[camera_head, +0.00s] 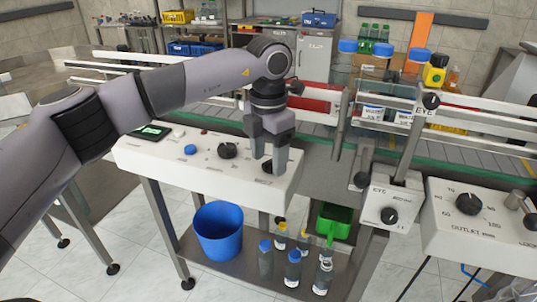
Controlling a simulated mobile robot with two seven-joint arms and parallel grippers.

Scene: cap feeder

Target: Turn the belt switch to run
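The white control panel (200,173) stands at the middle left. It carries a small screen, a blue button (190,150), a round black knob (228,150) and a dark switch (267,168) near its right end. I take this dark switch for the belt switch, but its label is too small to read. My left gripper (268,162) points down over it, with its two fingers apart on either side of the switch. The fingers partly hide the switch, so I cannot tell its setting or whether they press on it. My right gripper is not in view.
A conveyor (335,140) with rails runs behind the panel. An EYE box (391,202) and an OUTLET box (470,218) with knobs stand to the right. Below, a shelf holds a blue bucket (218,232), a green bin (333,222) and several bottles.

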